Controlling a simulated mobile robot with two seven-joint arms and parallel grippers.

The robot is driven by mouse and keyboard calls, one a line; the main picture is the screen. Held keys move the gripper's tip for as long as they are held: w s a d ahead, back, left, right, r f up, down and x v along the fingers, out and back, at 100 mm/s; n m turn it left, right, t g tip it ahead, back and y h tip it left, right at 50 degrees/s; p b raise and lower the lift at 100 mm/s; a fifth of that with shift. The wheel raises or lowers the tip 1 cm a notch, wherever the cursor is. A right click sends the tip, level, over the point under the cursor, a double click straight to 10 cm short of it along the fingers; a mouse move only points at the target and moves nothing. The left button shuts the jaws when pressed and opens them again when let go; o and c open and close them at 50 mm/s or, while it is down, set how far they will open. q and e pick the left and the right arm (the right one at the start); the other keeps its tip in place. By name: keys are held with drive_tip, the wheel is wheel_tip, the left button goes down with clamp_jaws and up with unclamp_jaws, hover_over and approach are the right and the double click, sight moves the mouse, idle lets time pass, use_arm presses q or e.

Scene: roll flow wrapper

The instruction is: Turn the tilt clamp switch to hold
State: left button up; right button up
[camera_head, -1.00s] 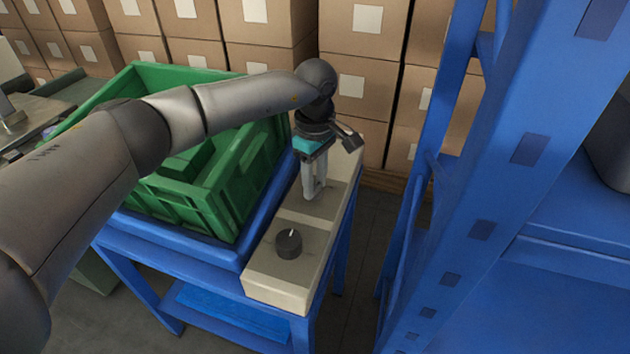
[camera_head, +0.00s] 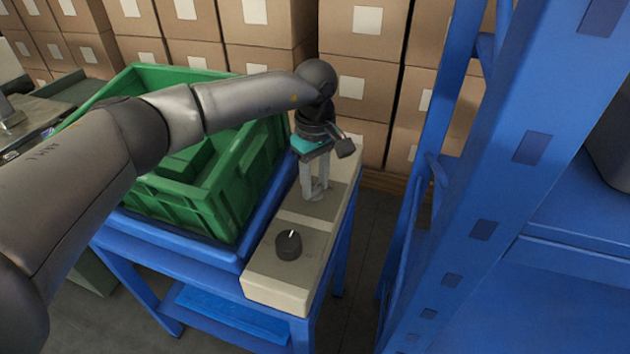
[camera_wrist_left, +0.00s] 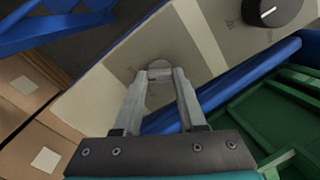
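A beige control box (camera_head: 268,283) has two grey panels, each with a round switch. The far switch (camera_wrist_left: 158,65) is grey and mostly hidden behind my left fingertips; in the head view only its edge shows at the fingertips. My left gripper (camera_head: 315,192) points down onto it from above. In the wrist view the left fingertips (camera_wrist_left: 161,74) are a little apart, with part of the switch between them. The near switch (camera_head: 289,245) is a dark knob with a white pointer mark, clear of the gripper. Panel lettering is too small to read. My right gripper is not in view.
A green crate (camera_head: 222,205) sits left of the box on a blue stand (camera_head: 190,262). A blue rack post (camera_head: 478,190) rises to the right. Stacked cartons (camera_head: 362,75) stand behind. Space above the near switch is free.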

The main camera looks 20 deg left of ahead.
sight(315, 188)
use_arm(q)
drive_tip(key=o, duration=0.4)
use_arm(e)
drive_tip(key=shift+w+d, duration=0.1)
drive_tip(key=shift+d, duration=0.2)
use_arm(q)
drive_tip(key=shift+o, duration=0.2)
drive_tip(key=shift+r, duration=0.45)
wheel_tip(315, 188, up, 14)
drive_tip(key=p, duration=0.4)
drive_tip(key=shift+r, duration=0.2)
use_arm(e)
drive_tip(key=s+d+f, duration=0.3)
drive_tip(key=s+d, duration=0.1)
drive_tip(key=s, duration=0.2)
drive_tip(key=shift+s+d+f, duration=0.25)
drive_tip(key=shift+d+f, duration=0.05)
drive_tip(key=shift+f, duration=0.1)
